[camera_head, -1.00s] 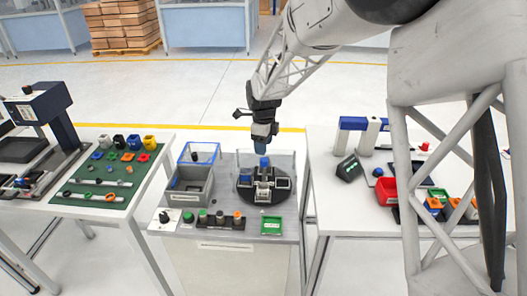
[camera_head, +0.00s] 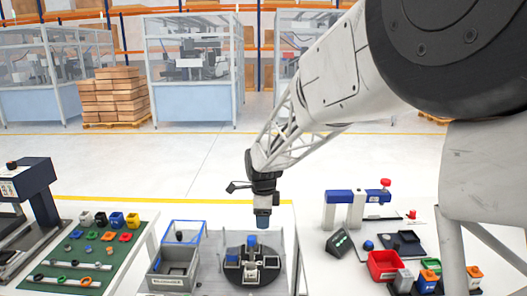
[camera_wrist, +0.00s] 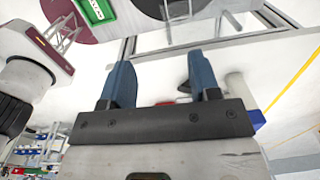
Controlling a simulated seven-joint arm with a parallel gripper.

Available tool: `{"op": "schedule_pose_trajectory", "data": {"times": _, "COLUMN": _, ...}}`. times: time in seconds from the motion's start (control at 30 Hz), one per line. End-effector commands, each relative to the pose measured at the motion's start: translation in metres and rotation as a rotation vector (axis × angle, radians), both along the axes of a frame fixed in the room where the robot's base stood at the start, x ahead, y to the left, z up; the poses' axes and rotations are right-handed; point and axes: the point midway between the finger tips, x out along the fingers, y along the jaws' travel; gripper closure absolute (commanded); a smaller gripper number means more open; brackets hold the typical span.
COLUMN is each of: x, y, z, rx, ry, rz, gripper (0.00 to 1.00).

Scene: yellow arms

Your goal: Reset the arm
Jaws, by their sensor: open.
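My gripper (camera_head: 263,221) hangs from my arm above the middle table, just above the back of the round black fixture (camera_head: 236,275). In the wrist view my gripper (camera_wrist: 157,80) shows two blue fingers spread apart with nothing between them. The round black fixture holds white blocks and a blue part (camera_head: 252,243). In the wrist view, part of a dark round surface and a green tray (camera_wrist: 97,10) show at the top edge.
A grey bin (camera_head: 174,268) and a blue-framed clear box (camera_head: 184,232) stand left of the fixture. A green mat (camera_head: 72,262) with coloured parts lies on the left table. A red bin (camera_head: 383,264) and a blue-and-white stand (camera_head: 345,205) are on the right table.

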Motion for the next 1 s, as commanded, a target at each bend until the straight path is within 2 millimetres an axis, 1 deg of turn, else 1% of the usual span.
{"op": "schedule_pose_trajectory", "data": {"times": 0.03, "x": -0.010, "y": -0.009, "z": 0.010, "rx": 0.001, "ry": -0.008, "rz": 0.040, "gripper": 0.44}}
{"op": "schedule_pose_trajectory", "data": {"times": 0.2, "x": -0.045, "y": -0.038, "z": 0.035, "rx": -0.004, "ry": -0.030, "rz": 0.205, "gripper": 0.44}}
{"op": "schedule_pose_trajectory", "data": {"times": 0.53, "x": -0.118, "y": -0.088, "z": 0.073, "rx": -0.027, "ry": -0.074, "rz": 0.525, "gripper": 0.44}}
{"op": "schedule_pose_trajectory", "data": {"times": 0.7, "x": -0.158, "y": -0.111, "z": 0.086, "rx": -0.045, "ry": -0.095, "rz": 0.689, "gripper": 0.44}}
{"op": "schedule_pose_trajectory", "data": {"times": 1.0, "x": -0.231, "y": -0.144, "z": 0.099, "rx": -0.090, "ry": -0.128, "rz": 0.980, "gripper": 0.44}}
